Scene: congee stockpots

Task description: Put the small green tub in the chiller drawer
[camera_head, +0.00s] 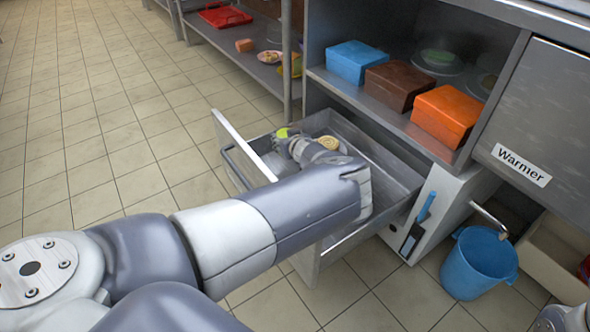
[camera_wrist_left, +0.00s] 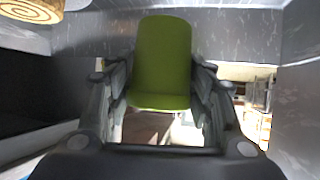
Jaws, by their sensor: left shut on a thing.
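The small green tub (camera_head: 282,133) is mostly hidden behind my left gripper (camera_head: 290,143) in the head view. In the left wrist view the green tub (camera_wrist_left: 162,58) sits between the two fingers of my left gripper (camera_wrist_left: 162,95), which is shut on it. The chiller drawer (camera_head: 240,145) is pulled open, its pale front panel facing left. My left arm reaches across the drawer, and the gripper with the tub is at its far end, inside the drawer's outline. Whether the tub touches the drawer floor cannot be told. My right gripper does not show.
A round item with a spiral top (camera_head: 329,143) is in the drawer beside my gripper; it also shows in the left wrist view (camera_wrist_left: 32,8). Blue (camera_head: 355,62), brown (camera_head: 400,80) and orange (camera_head: 445,115) boxes line the shelf above. A blue bucket (camera_head: 478,265) stands right.

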